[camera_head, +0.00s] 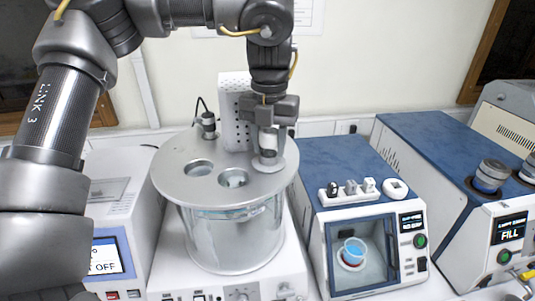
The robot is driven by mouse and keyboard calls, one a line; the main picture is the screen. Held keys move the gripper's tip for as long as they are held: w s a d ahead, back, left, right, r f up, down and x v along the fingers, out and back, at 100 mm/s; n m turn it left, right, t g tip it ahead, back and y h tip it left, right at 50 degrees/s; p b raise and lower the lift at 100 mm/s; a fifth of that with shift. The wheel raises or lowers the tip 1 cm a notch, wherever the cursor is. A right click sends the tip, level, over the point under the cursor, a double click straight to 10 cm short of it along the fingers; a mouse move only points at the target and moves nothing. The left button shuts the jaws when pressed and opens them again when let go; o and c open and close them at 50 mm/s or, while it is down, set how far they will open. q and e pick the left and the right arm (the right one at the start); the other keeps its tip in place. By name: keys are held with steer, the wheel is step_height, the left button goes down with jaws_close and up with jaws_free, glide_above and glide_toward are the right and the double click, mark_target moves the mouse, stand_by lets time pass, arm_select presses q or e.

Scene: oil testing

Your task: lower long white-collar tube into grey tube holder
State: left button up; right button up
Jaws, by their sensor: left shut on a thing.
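My left gripper (267,138) points down over the right side of a round grey lid (222,190) on a clear glass bath (235,240). It is shut on the white-collar tube (268,160), whose pale collar shows just under the fingers, close to the lid. The tube's lower length is hidden, and I cannot tell how far it reaches into the lid. The lid has two visible round openings (198,167) at its left and front. I see no separate grey tube holder apart from this lid. My right gripper is not in view.
A small capped fitting (207,122) with a cable stands on the lid's back edge. A white perforated box (235,105) rises behind. Right stands a blue-topped cabinet (335,165) with small items on top and a blue cup (352,252) inside. A larger blue-topped machine (430,145) stands beyond.

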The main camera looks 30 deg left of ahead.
arm_select(q)
steer(key=shift+f, duration=0.1)
steer(key=o, duration=1.3)
step_height(320, 180, up, 10)
steer(key=shift+s+r+p, duration=0.1)
steer(key=shift+r+p, duration=0.05)
steer(key=shift+p, duration=0.3)
steer(key=shift+r, duration=0.3)
steer(key=shift+a, duration=0.1)
